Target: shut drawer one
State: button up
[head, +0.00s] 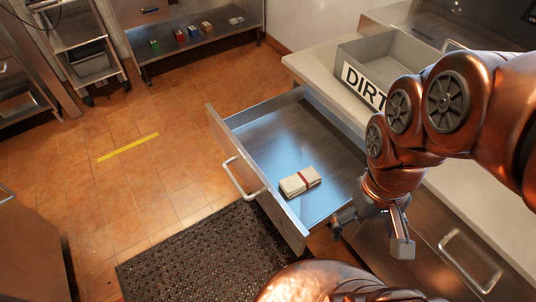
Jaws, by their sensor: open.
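An open metal drawer (241,180) is pulled out from under the counter at the centre. Its front panel faces left and has a bar handle (242,180). A folded cream cloth bundle with a red band (300,181) lies inside on the drawer floor. My gripper (372,236) hangs at the right of the drawer, near its near side wall, with fingers spread and nothing between them. I cannot tell whether it touches the drawer. My arm hides the drawer's rear right part.
A grey bin marked "DIRT" (348,60) stands on the white counter (309,72). A shut drawer front with a handle (470,258) is at lower right. A black mat (205,262) lies on the tiled floor. Low shelving (195,40) and a trolley (80,47) stand behind; floor left of the drawer is clear.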

aim_at(270, 141)
jog(key=u, duration=0.55)
jog(key=k, duration=0.65)
jog(key=u, duration=1.05)
jog(key=i, duration=0.9)
jog(key=u, duration=0.1)
